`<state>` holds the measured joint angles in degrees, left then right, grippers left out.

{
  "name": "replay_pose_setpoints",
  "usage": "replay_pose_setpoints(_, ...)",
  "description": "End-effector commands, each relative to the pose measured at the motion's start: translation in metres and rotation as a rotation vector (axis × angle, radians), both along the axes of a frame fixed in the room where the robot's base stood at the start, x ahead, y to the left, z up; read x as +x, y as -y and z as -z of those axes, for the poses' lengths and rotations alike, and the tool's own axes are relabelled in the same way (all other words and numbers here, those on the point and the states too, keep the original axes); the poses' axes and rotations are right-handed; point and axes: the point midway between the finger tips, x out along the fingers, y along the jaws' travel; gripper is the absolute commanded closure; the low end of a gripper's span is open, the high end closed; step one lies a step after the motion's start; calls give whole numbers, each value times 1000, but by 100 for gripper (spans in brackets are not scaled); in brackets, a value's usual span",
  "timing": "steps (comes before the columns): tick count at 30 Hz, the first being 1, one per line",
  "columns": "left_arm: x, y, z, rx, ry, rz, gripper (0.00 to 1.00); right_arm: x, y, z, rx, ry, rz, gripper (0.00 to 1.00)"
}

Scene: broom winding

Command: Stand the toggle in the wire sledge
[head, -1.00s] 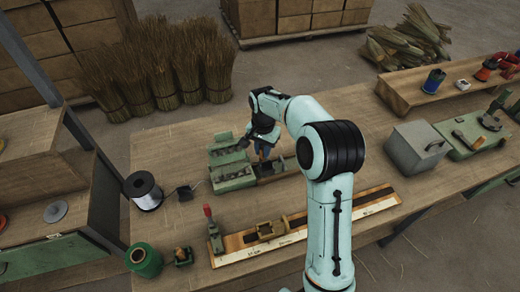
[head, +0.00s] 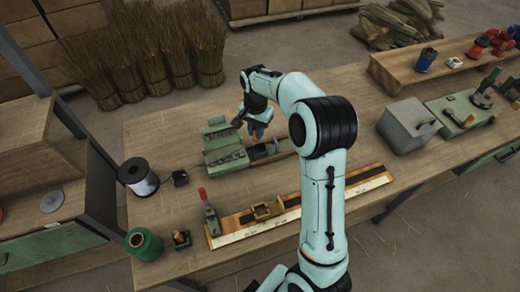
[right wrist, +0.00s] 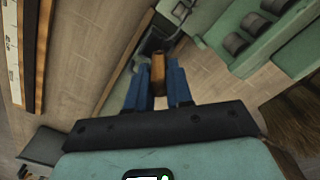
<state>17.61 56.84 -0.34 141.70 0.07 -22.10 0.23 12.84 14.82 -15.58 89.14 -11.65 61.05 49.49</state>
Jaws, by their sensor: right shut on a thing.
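My right gripper (head: 257,131) is over the wooden tray beside the green compartment box. In the right wrist view its blue fingers (right wrist: 158,84) are shut on a small brown wooden piece, apparently the toggle (right wrist: 158,68). The fingers cover its sides, and the head view is too small to show it clearly. A brass-coloured frame, which may be the wire sledge (head: 268,210), sits on the long ruled board (head: 300,211) nearer the front. My left gripper is not in view.
The green compartment box (head: 221,150) is just left of the right gripper. A red-handled clamp (head: 209,213) stands at the board's left end. A wire reel (head: 139,178) and green spool (head: 143,243) are at left. A grey box (head: 408,126) stands right.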

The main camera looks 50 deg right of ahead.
Motion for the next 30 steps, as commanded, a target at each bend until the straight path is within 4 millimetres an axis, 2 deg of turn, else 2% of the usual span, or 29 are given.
replay_pose_setpoints(7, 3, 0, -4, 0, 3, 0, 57, -7, 13, -2, -1, 0, 1, 100)
replay_pose_setpoints(16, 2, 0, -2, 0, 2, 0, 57, -7, 13, -1, 0, 0, -1, 100)
replay_pose_setpoints(30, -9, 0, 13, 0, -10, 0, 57, -6, 12, 26, 0, -1, 0, 100)
